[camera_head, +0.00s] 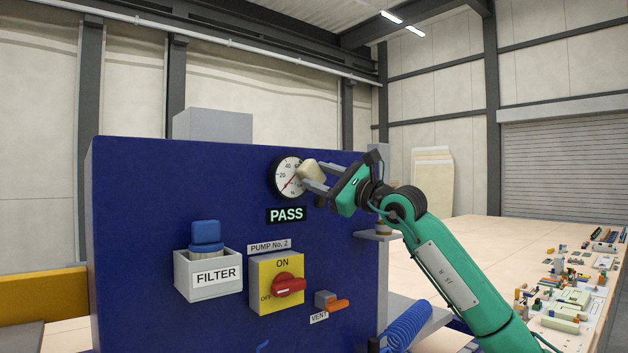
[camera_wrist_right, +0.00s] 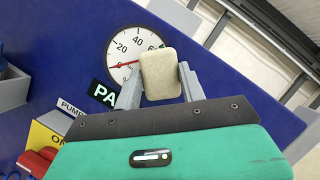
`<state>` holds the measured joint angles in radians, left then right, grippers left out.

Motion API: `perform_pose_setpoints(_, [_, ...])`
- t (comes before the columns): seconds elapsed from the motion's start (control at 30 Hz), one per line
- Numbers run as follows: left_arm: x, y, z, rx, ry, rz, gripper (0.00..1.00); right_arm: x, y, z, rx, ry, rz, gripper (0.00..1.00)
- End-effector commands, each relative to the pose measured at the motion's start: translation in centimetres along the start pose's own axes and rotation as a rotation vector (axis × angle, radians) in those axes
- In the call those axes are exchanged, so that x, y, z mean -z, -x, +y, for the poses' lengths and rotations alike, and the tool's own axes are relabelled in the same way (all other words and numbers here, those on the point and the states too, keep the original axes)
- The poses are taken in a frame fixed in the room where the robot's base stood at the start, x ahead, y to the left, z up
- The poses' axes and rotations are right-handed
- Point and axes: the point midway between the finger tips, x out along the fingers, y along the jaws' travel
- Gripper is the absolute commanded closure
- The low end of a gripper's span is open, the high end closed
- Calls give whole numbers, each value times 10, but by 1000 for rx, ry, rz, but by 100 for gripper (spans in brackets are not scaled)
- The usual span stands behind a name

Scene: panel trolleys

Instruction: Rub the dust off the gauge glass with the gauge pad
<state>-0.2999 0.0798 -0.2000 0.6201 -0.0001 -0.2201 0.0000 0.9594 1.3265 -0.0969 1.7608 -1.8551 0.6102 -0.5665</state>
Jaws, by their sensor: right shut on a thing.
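The round gauge (camera_head: 287,176) with a white dial, black rim and red needle is at the upper right of the blue panel. My right gripper (camera_head: 310,178) is shut on the cream gauge pad (camera_head: 313,170), which is at the right side of the gauge glass and hides part of it. In the right wrist view the pad (camera_wrist_right: 159,74) sits between the two grey fingers and overlaps the right part of the dial (camera_wrist_right: 125,48). I cannot tell whether the pad touches the glass. The visible part of the dial looks white, with no clear dust. My left gripper is not in view.
The blue panel (camera_head: 140,250) carries a PASS sign (camera_head: 286,214), a FILTER box (camera_head: 209,275) with a blue part in it, a yellow switch with a red knob (camera_head: 288,284), and an orange vent handle (camera_head: 338,304). A small shelf (camera_head: 374,236) juts out at the panel's right edge.

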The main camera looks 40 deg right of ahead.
Motion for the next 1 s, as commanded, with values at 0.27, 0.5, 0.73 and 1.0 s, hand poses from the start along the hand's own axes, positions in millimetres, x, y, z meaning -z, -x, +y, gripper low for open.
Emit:
perform_pose_setpoints(0.27, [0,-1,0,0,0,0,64,-1,1,1,-1,0,0,77])
perform_pose_setpoints(0.5, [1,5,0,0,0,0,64,-15,-6,17,-2,0,-3,77])
perform_pose_setpoints(0.73, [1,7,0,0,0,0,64,-22,-11,28,-2,0,-1,77])
perform_pose_setpoints(1.0, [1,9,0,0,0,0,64,-31,-14,39,-3,-1,-2,77])
